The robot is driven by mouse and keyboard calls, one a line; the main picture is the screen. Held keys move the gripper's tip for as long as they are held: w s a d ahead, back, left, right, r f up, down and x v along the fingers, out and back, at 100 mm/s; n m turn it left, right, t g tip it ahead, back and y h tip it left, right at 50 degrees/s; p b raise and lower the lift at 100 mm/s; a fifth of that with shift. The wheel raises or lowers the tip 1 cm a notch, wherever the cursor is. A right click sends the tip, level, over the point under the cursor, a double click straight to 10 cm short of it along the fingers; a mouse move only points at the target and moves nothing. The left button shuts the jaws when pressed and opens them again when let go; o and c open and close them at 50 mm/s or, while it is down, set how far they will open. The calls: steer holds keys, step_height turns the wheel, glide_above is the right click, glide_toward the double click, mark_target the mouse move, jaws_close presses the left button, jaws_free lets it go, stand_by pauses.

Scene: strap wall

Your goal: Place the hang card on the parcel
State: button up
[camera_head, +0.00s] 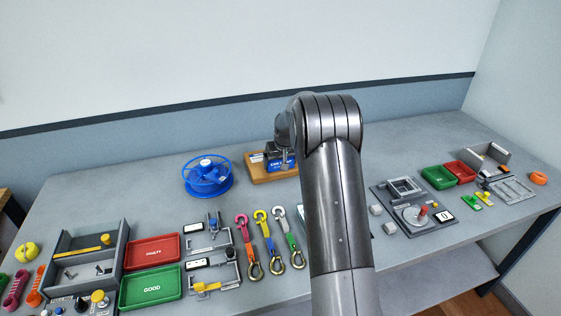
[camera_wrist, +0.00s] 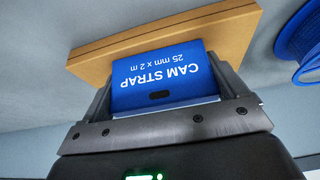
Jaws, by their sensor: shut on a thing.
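The hang card (camera_wrist: 165,78) is blue with white "CAM STRAP 25 mm x 2 m" lettering and a small dark slot. My gripper (camera_wrist: 163,95) is shut on it, with one finger at each side. The lettering is upside down in the wrist view. A flat tan block (camera_wrist: 95,57), which looks like the parcel, lies just beyond the card. Whether card and block touch cannot be told. In the head view the tan block (camera_head: 259,176) is at the back of the bench, with the blue card (camera_head: 274,163) over it. My arm hides part of both.
A blue reel (camera_head: 207,176) stands left of the tan block and shows at the right in the wrist view (camera_wrist: 303,45). A red tray (camera_head: 152,251), a green tray (camera_head: 150,288) and several hook straps (camera_head: 265,240) lie in front. The bench behind the block is clear.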

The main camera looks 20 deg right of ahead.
steer(key=o, duration=0.7)
steer(key=shift+f, duration=0.1)
steer(key=s+a+r, duration=0.2)
steer(key=s+r, duration=0.4)
steer(key=r, duration=0.3)
steer(key=s+a+r, duration=0.1)
steer(key=s+r, duration=0.6)
steer(key=r, duration=0.2)
steer(key=s+a+r, duration=0.2)
steer(key=s+r, duration=0.1)
steer(key=s, duration=0.3)
steer(key=s+a+r, duration=0.2)
steer(key=s, duration=0.4)
steer(key=shift+t, duration=0.5)
steer(key=s+a+f, duration=0.1)
steer(key=s, duration=0.6)
steer(key=s+a, duration=0.1)
steer(key=s, duration=0.7)
steer(key=s+a+f, duration=0.1)
steer(key=s, duration=0.7)
steer(key=shift+a+f, duration=0.25)
steer(key=shift+f, duration=0.05)
